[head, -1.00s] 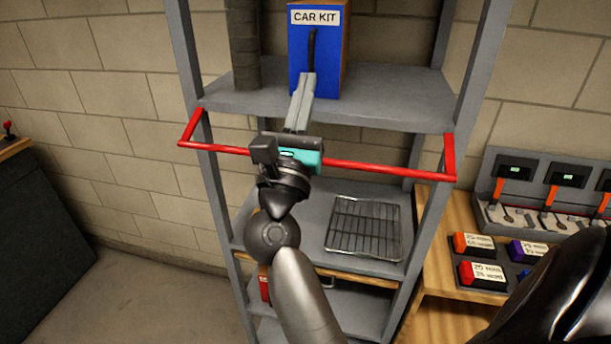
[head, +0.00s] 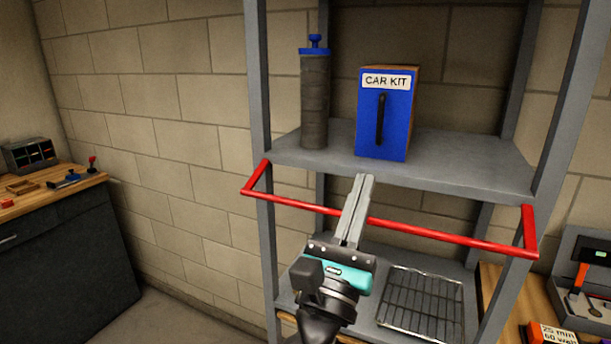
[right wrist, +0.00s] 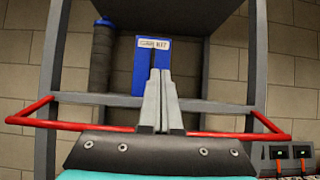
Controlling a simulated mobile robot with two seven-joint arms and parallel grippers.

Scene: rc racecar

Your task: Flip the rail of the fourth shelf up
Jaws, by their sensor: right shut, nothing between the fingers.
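The red rail (head: 440,237) runs across the front of a grey shelf (head: 455,172) and juts out from the posts, its long bar below the shelf's front edge. It also shows in the right wrist view (right wrist: 85,125). My right gripper (head: 366,178) is shut and empty, its grey fingers pointing up and away. The fingers cover the rail's middle; contact is unclear. In the right wrist view the closed fingertips (right wrist: 160,72) overlap the blue CAR KIT box (right wrist: 140,75). My left gripper is not in view.
The CAR KIT box (head: 385,115) and a dark cylinder with a blue top (head: 314,100) stand on the shelf. A wire rack (head: 420,300) lies on the shelf below. A workbench (head: 60,240) is at left; another bench with equipment (head: 590,285) is at right.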

